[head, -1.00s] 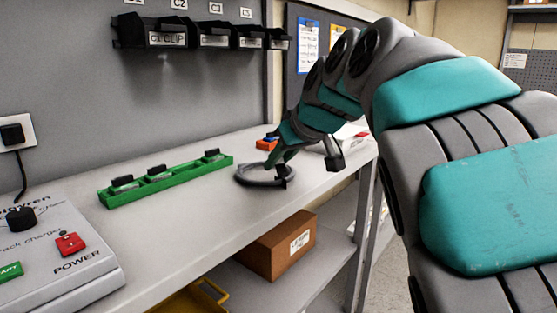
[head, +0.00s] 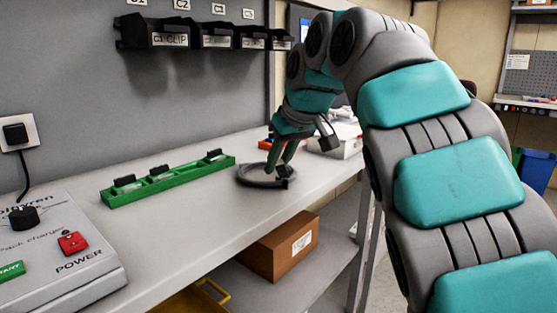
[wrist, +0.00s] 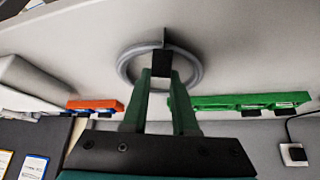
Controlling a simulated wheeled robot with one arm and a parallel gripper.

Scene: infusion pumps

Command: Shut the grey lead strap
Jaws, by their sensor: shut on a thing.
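The grey lead (head: 247,181) lies coiled on the bench top, and its ring (wrist: 126,68) also shows in the wrist view. A black strap (wrist: 162,63) sits on the coil, with a thin dark piece projecting across the ring beside it. The strap (head: 286,171) also shows at the coil's right side in the head view. My gripper (head: 279,167) has its green fingers down at the strap. In the wrist view my gripper (wrist: 160,82) has its fingertips on either side of the strap, shut on it. The exact contact is too small to see.
A green rack (head: 165,179) with several dark clips stands left of the coil. An orange item (head: 265,144) and a white box (head: 345,140) lie behind. A grey charger (head: 55,245) is at front left. The bench in front of the coil is clear.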

